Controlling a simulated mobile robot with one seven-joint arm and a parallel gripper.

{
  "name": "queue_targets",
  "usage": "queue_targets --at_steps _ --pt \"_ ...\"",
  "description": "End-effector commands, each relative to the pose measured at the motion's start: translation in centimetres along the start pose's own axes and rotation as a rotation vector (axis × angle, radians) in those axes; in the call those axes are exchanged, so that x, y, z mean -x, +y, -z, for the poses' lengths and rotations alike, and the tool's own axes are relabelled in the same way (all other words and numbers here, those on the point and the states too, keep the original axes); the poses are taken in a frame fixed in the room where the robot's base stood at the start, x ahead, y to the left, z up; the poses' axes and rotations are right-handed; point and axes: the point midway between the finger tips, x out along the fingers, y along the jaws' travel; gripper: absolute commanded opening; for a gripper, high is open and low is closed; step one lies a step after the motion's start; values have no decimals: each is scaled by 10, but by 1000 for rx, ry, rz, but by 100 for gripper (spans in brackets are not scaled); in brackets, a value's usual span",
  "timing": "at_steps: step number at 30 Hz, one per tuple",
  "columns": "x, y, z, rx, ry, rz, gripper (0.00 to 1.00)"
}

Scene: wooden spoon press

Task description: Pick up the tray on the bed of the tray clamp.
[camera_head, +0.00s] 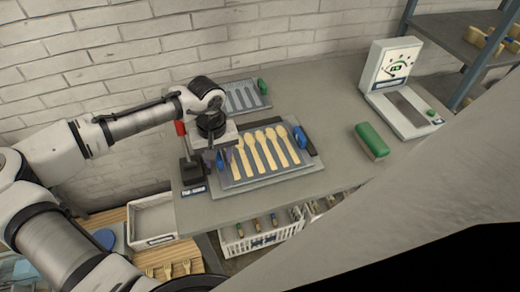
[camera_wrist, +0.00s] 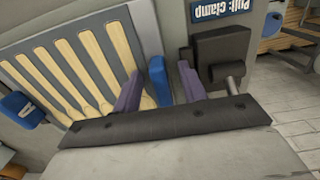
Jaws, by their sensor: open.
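A grey tray (camera_head: 262,180) holding several pale wooden spoons lies on the bed of the tray clamp (camera_head: 300,171). The tray has a blue grip at each end; the right one (camera_head: 300,137) is clear. The tray also shows in the wrist view (camera_wrist: 62,72). My gripper (camera_head: 221,158) is over the tray's left end. In the wrist view its two purple fingers (camera_wrist: 160,88) are open, one on each side of the near blue grip (camera_wrist: 159,78). I cannot tell whether they touch it. The clamp's black post (camera_wrist: 222,50) stands beside the right finger.
A red handle (camera_head: 180,128) rises left of my gripper. Behind is a slotted grey plate (camera_head: 240,97) with a green knob. A green block (camera_head: 371,141) and a white dial stand (camera_head: 392,68) are at right. White baskets (camera_head: 258,235) sit below the table's front edge.

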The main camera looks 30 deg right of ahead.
Motion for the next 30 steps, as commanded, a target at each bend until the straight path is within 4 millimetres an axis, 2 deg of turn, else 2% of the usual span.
queue_targets --at_steps 1,10,23,26,30 --pt "0 0 0 0 0 0 39" --pt "0 0 0 0 0 0 0" --pt "3 0 0 0 1 0 0" --pt "10 0 1 1 1 0 0" --pt "31 0 1 1 3 -2 0"
